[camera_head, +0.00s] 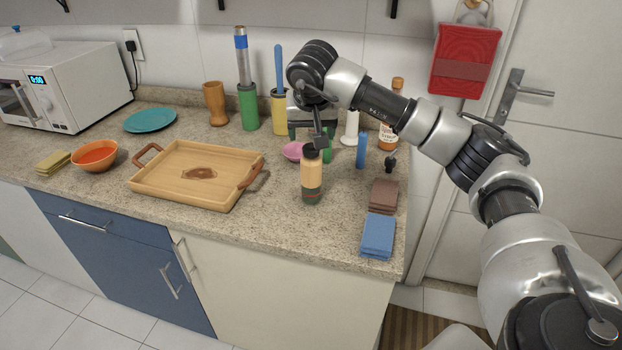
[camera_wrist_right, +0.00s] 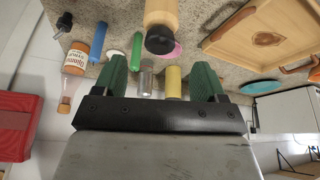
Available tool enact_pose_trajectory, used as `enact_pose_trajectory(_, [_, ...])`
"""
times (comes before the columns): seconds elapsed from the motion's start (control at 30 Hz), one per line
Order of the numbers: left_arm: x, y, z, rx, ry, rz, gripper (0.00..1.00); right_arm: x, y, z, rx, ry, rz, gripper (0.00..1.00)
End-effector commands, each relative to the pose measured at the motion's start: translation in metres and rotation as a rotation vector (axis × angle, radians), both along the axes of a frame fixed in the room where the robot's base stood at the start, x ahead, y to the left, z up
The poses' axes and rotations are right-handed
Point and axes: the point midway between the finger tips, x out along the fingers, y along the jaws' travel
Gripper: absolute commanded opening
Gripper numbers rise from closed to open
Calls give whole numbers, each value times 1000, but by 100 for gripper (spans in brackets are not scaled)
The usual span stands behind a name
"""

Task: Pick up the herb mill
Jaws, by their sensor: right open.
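The herb mill, most likely the tan cylinder with a dark cap and a dark green and red base (camera_head: 312,178), stands upright near the counter's front, right of the wooden tray. In the right wrist view the tan body and dark cap (camera_wrist_right: 162,25) show at the top, between the lines of the two green fingers. My right gripper (camera_head: 310,138) is open, behind and above the mill in the head view; its fingers (camera_wrist_right: 160,68) have nothing between them. The arm partly hides the gripper. My left gripper is not in view.
The wooden tray (camera_head: 170,190) lies left of the mill. A pink dish (camera_head: 292,151), green cylinder (camera_head: 327,153) and blue cylinder (camera_head: 361,150) stand close behind it. Brown cloths (camera_head: 383,194) and blue cloths (camera_head: 378,235) lie to its right. Counter in front is clear.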

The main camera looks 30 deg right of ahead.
Motion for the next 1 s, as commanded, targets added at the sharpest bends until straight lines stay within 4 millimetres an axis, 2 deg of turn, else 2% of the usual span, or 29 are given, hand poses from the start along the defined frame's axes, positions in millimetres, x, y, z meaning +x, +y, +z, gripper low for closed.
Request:
enact_pose_trajectory(0.1, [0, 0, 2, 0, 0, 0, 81, 4, -2, -12, 2, 1, -1, 72])
enact_pose_trajectory(0.27, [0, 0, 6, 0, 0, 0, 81, 9, -5, -22, 2, 1, -1, 72])
enact_pose_trajectory(0.53, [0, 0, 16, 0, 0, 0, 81, 24, -14, -56, 5, 0, 1, 72])
enact_pose_trajectory(0.83, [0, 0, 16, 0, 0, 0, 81, 26, -16, -63, 4, -3, 1, 72])
enact_pose_trajectory(0.87, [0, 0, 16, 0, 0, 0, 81, 26, -16, -63, 4, -3, 1, 70])
enact_pose_trajectory(1.0, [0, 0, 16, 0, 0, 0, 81, 26, -16, -63, 4, -3, 1, 48])
